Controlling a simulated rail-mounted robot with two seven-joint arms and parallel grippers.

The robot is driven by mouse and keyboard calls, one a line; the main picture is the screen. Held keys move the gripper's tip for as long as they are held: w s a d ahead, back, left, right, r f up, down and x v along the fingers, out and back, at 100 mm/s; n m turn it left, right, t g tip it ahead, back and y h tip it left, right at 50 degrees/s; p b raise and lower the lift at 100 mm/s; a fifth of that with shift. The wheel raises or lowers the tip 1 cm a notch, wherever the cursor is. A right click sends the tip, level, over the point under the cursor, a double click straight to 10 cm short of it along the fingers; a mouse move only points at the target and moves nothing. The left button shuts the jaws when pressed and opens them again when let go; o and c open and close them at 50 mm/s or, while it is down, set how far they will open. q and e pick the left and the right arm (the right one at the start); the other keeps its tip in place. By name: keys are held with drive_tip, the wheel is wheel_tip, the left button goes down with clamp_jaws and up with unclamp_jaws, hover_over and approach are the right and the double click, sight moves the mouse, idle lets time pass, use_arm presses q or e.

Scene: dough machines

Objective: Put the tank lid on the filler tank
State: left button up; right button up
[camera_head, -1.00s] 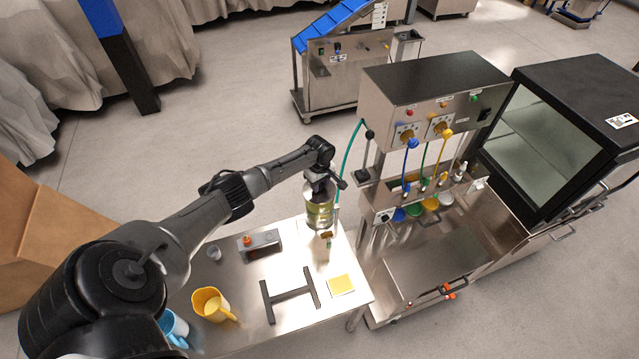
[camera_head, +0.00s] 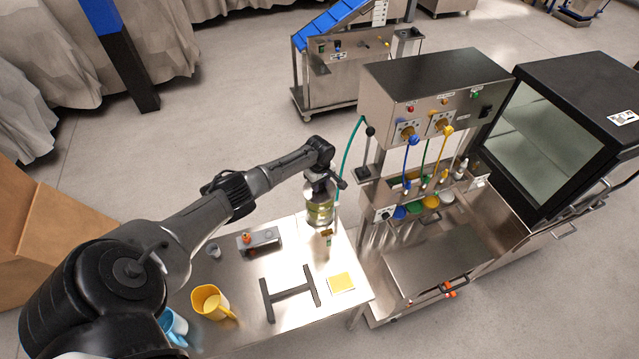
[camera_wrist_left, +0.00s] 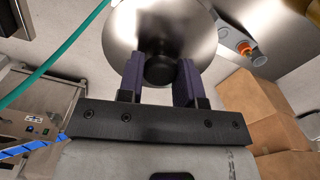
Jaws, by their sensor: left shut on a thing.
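The tank lid (camera_wrist_left: 160,28) is a round shiny metal disc with a black knob (camera_wrist_left: 159,70). In the left wrist view the knob sits between the two fingers of my left gripper (camera_wrist_left: 160,75), which is shut on it. The gripper hides most of the lid there. I cannot tell whether the lid touches the tank rim. My right gripper is not in view.
The steel table (camera_head: 250,337) holds a yellow jug (camera_head: 208,301), a blue jug (camera_head: 172,325), a grey box with an orange knob (camera_head: 262,241), a black H-shaped frame (camera_head: 290,292) and a yellow pad (camera_head: 341,283). A green hose (camera_head: 347,158) and the dosing machine (camera_head: 435,85) stand close right of the tank.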

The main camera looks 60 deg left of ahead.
use_arm(q)
drive_tip(key=o, duration=1)
wheel_tip(320, 180, up, 14)
drive_tip(key=shift+f, duration=0.1)
